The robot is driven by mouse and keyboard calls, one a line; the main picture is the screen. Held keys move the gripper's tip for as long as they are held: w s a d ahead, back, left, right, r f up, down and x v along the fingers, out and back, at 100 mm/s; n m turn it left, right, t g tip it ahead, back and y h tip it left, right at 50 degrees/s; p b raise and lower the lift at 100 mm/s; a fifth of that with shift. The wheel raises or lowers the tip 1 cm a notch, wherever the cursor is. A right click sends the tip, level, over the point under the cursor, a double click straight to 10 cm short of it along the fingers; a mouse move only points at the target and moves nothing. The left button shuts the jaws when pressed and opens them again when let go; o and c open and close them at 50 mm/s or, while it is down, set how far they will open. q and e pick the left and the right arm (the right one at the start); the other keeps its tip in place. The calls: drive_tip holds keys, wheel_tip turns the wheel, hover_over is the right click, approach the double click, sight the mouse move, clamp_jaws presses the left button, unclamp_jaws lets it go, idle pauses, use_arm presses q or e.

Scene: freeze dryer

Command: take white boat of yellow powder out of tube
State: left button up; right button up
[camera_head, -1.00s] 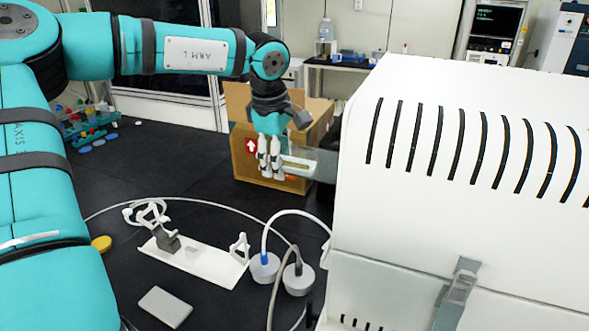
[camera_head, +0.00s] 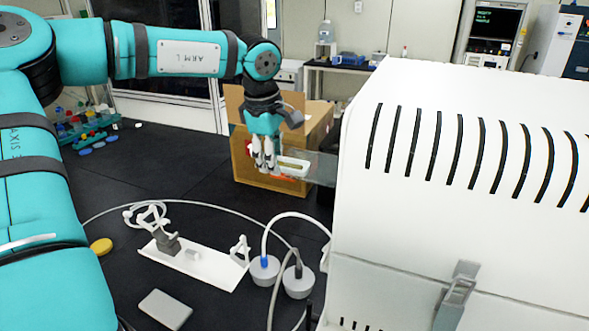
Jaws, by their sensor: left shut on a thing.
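My left gripper (camera_head: 266,162) is shut on the near end of the white boat (camera_head: 293,163), to the left of the white machine. The boat's far end is at or near the mouth of the clear tube (camera_head: 323,168), which sticks out of the machine's left side. I cannot tell how much of the boat is still inside the tube. The yellow powder is too small to make out clearly. My right gripper is not in view.
The large white slotted machine (camera_head: 455,190) fills the right. A cardboard box (camera_head: 262,183) stands behind the gripper. A white plate with a stand (camera_head: 205,264), two grey round plugs (camera_head: 298,283), a grey slab (camera_head: 165,309) and a yellow disc (camera_head: 101,246) lie on the dark surface.

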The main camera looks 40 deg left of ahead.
use_arm(q)
drive_tip(key=shift+s+a+p, duration=0.8)
drive_tip(key=shift+s+a, duration=0.55)
drive_tip(key=shift+a, duration=2.8)
drive_tip(key=s+d+b, duration=0.1)
drive_tip(key=s+b, duration=1)
drive_tip(key=s, duration=0.3)
drive_tip(key=shift+s+d, duration=0.15)
drive_tip(key=shift+d, duration=0.1)
